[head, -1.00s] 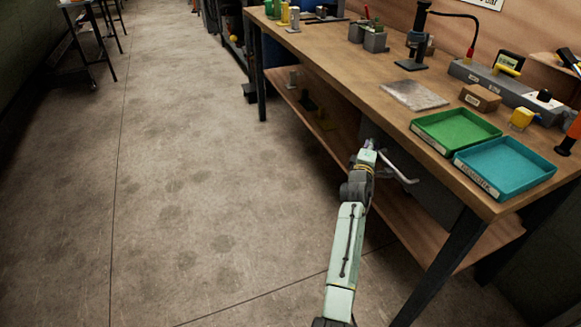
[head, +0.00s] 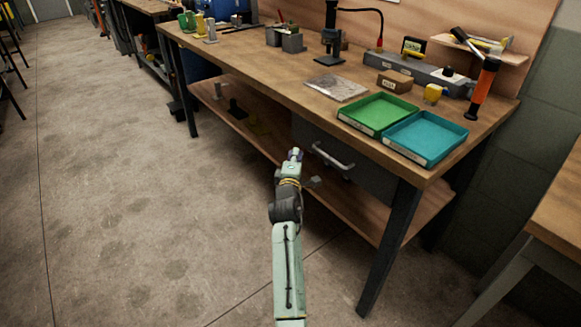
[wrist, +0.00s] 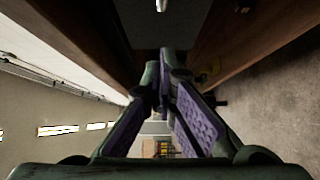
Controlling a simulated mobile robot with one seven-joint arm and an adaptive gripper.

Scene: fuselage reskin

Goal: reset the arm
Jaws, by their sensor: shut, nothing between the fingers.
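My arm reaches forward from the bottom of the head view, over the floor just in front of the workbench (head: 250,75). My gripper (head: 296,154) is at its far end, near the drawer under the bench top, left of the drawer's handle (head: 333,157). In the wrist view my gripper (wrist: 165,75) shows two purple-padded fingers that meet at their tips, with nothing between them. The gripper appears apart from the bench.
On the bench are a green tray (head: 376,114), a teal tray (head: 425,138), a metal plate (head: 337,87) and a microscope-like stand (head: 331,40). A lower shelf (head: 260,138) runs beneath. Open floor (head: 130,200) lies left; another table (head: 558,215) stands right.

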